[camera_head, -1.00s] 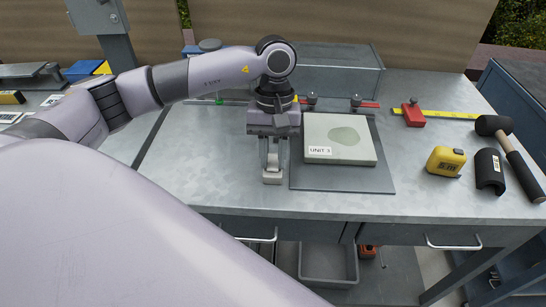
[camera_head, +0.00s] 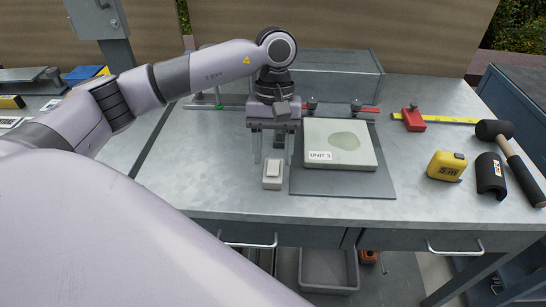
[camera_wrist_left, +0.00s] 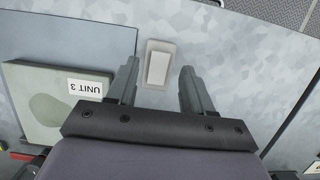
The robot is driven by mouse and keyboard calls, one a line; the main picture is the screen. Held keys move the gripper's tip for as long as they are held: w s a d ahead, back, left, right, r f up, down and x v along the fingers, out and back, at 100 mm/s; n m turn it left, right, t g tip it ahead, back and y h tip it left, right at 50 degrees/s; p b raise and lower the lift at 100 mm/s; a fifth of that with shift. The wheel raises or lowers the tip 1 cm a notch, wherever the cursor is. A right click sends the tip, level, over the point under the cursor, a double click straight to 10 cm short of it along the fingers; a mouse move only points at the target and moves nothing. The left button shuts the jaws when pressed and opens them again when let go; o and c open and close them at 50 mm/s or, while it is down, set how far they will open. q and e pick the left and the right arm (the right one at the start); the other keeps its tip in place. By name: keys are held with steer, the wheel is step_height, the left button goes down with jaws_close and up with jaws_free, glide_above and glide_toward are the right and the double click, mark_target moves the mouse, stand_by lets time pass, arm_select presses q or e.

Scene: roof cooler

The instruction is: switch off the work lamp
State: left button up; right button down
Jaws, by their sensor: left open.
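A small pale box with a rocker switch (camera_head: 272,174) sits on the grey workbench (camera_head: 225,180), just left of the dark mat. It also shows in the left wrist view (camera_wrist_left: 157,64), beyond and between the fingers. My left gripper (camera_head: 273,158) is open and empty, pointing down behind the switch box and apart from it. The left wrist view shows its two fingers (camera_wrist_left: 160,80) spread wide. I cannot make out a lamp or whether any light is on. My right gripper is not in view.
A slab labelled UNIT 3 (camera_head: 345,145) lies on a dark mat (camera_head: 345,184) right of my gripper. A tape measure (camera_head: 446,165), a black curved piece (camera_head: 490,175) and a mallet (camera_head: 515,160) lie farther right. The bench left of the switch box is clear.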

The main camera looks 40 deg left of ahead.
mark_target(274, 163)
arm_select(q)
steer(key=v, duration=0.5)
steer(key=shift+r, duration=0.15)
stand_by(0.3)
